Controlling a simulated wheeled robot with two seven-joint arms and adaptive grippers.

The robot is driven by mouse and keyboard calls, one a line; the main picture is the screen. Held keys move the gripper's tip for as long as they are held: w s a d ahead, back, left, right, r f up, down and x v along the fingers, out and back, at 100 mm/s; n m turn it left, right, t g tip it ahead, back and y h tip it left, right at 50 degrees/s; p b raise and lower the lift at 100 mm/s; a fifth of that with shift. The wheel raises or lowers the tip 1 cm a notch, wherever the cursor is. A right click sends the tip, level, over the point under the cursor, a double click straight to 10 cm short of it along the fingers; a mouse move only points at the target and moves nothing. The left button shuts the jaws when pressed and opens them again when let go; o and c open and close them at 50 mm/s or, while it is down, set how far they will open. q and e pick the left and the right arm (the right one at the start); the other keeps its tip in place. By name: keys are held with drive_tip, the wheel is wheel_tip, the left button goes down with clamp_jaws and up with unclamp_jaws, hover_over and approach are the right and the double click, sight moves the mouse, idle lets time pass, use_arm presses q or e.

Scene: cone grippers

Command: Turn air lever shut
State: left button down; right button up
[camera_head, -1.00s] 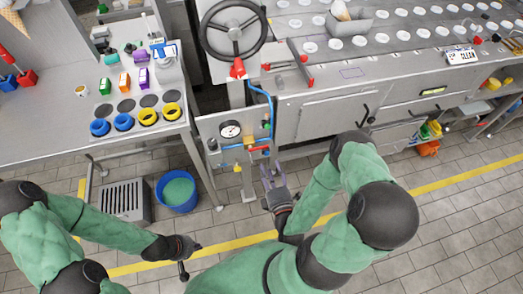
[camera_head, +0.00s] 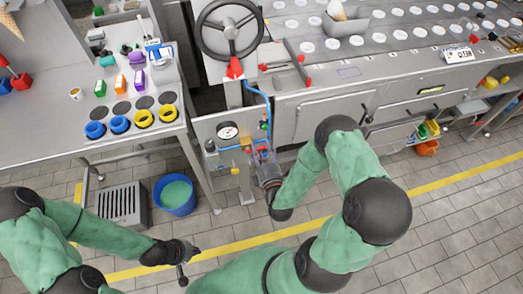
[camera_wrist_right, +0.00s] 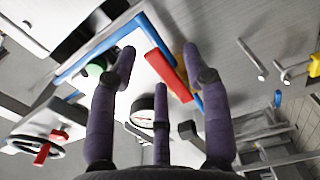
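The air lever is a red bar (camera_wrist_right: 167,72) beside a blue pipe (camera_wrist_right: 95,52) in the right wrist view. It shows between my right gripper's spread fingers (camera_wrist_right: 158,68), with a visible gap on both sides; contact is not apparent. In the head view my right gripper (camera_head: 264,158) is at the air panel, just right of the gauge (camera_head: 228,131), and largely covers the lever. My left gripper (camera_head: 183,265) hangs over the floor at lower left, away from the panel; its fingers are too small to read.
A blue bucket (camera_head: 175,195) and a grey slotted box (camera_head: 122,203) stand on the floor left of the panel. A handwheel (camera_head: 230,29) is above it. The worktable (camera_head: 55,148) is at left, and the machine front (camera_head: 330,110) is at right. Tiled floor in front is open.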

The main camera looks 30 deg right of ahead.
clamp_jaws()
drive_tip(key=shift+f+m, duration=0.15)
drive_tip(key=shift+m, duration=0.15)
drive_tip(key=a+f+m+b, duration=0.4)
drive_tip(key=m, duration=1.3)
drive_tip(key=shift+w+f+b, duration=0.35)
drive_tip(key=shift+w+f, duration=0.05)
drive_tip(key=shift+w, duration=0.05)
drive_tip(key=shift+m, duration=0.3)
